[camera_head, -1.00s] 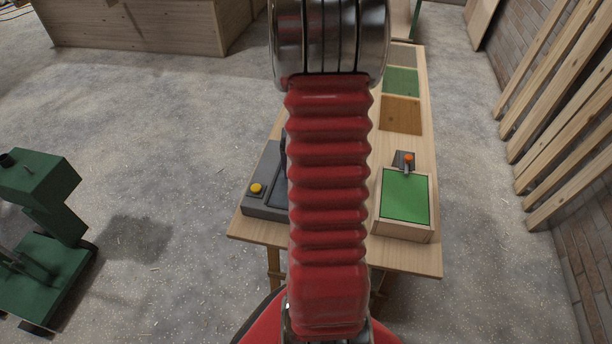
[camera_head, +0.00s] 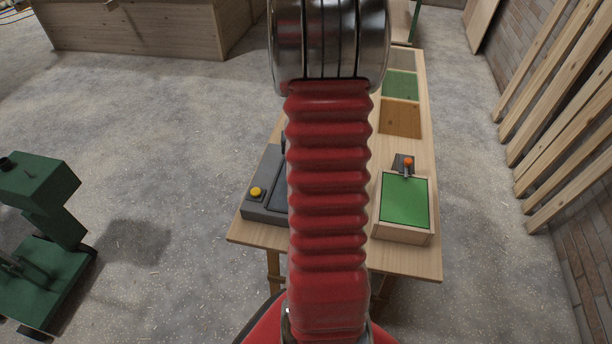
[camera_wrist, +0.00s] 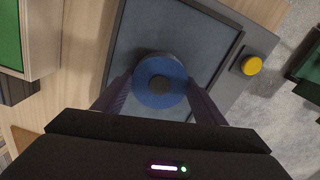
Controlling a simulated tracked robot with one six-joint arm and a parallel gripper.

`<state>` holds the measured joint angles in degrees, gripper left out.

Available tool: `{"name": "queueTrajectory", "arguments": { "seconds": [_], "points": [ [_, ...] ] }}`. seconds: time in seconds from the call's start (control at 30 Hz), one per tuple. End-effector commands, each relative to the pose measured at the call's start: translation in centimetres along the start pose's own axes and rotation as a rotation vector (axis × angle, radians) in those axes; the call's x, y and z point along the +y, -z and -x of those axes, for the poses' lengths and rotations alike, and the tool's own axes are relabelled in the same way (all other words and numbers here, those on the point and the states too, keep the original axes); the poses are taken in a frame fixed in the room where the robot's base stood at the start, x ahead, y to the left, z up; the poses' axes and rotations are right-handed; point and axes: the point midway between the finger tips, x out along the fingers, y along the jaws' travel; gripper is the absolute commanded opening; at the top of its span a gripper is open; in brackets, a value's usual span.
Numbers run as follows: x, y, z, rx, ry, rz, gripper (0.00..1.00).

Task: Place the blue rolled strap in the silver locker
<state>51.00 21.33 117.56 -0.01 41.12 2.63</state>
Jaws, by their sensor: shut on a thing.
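The blue rolled strap (camera_wrist: 145,82) is a round blue roll with a dark centre. It is between the two fingers of my gripper (camera_wrist: 160,82), which is shut on it in the wrist view. Below it is a grey unit (camera_wrist: 210,20) with a dark, framed rectangular panel and a yellow button, which looks like the silver locker. In the head view the same grey unit (camera_head: 264,212) sits on the left side of the table. I cannot tell whether the strap touches the panel. My arm hides the gripper and strap in the head view.
A wooden box with a green top (camera_head: 405,200) stands on the table's right, with an orange-knobbed lever (camera_head: 405,163) behind it. Several coloured panels line the table (camera_head: 425,255) farther back. A green machine (camera_head: 45,240) stands on the floor at left.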

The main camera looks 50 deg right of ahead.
Motion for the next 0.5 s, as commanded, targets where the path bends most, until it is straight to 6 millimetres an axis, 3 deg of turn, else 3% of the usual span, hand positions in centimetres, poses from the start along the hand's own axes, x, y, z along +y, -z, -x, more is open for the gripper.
{"name": "queueTrajectory", "arguments": {
  "seconds": [0.17,0.5],
  "points": [
    [0.0,0.1,1.9,0.005,0.000,0.000,0.33],
    [0.0,0.1,7.8,0.003,0.000,0.000,0.33]
  ]
}}
